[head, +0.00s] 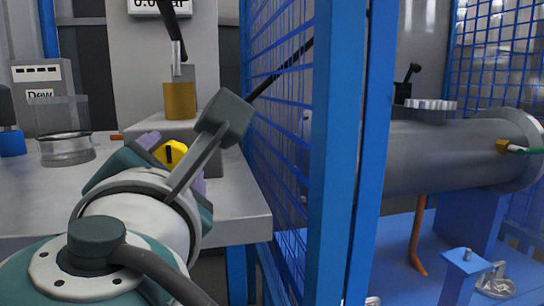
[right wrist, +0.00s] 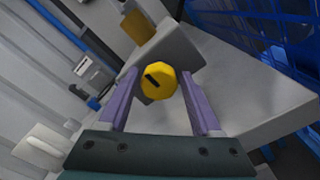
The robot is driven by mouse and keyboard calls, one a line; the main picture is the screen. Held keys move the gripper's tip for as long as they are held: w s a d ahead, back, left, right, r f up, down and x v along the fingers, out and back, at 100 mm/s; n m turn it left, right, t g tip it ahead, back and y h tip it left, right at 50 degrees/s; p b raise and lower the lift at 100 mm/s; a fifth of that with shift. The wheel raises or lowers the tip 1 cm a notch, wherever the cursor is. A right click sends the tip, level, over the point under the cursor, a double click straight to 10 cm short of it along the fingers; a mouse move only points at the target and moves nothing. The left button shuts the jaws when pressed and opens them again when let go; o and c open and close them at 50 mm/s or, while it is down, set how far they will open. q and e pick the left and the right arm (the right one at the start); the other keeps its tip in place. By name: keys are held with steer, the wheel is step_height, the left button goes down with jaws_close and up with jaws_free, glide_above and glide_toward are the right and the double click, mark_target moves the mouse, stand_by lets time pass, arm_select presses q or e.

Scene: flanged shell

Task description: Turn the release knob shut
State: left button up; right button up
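The release knob (head: 171,154) is yellow, on the front of a grey block on the bench. In the right wrist view the knob (right wrist: 158,80) is an angular yellow disc with a black slot-like mark set aslant. My right gripper (right wrist: 159,84) is open, its two purple fingers on either side of the knob, with narrow gaps showing at both sides. Whether the fingertips reach past the knob's face is hard to tell. In the head view my right wrist hides much of the gripper and the block's lower part. My left gripper is not in view.
A brass cylinder (head: 180,100) stands on the block under a black lever. A pressure display (head: 158,4) hangs above. A blue mesh cage (head: 345,150) stands close on the right, with a flanged grey shell (head: 450,155) behind it.

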steer(key=shift+s+d+r+p, duration=0.15)
steer(key=shift+s+p, duration=0.25)
steer(key=shift+p, duration=0.1)
steer(key=p+v, duration=0.4)
steer(key=v, duration=0.5)
steer(key=shift+s, duration=0.1)
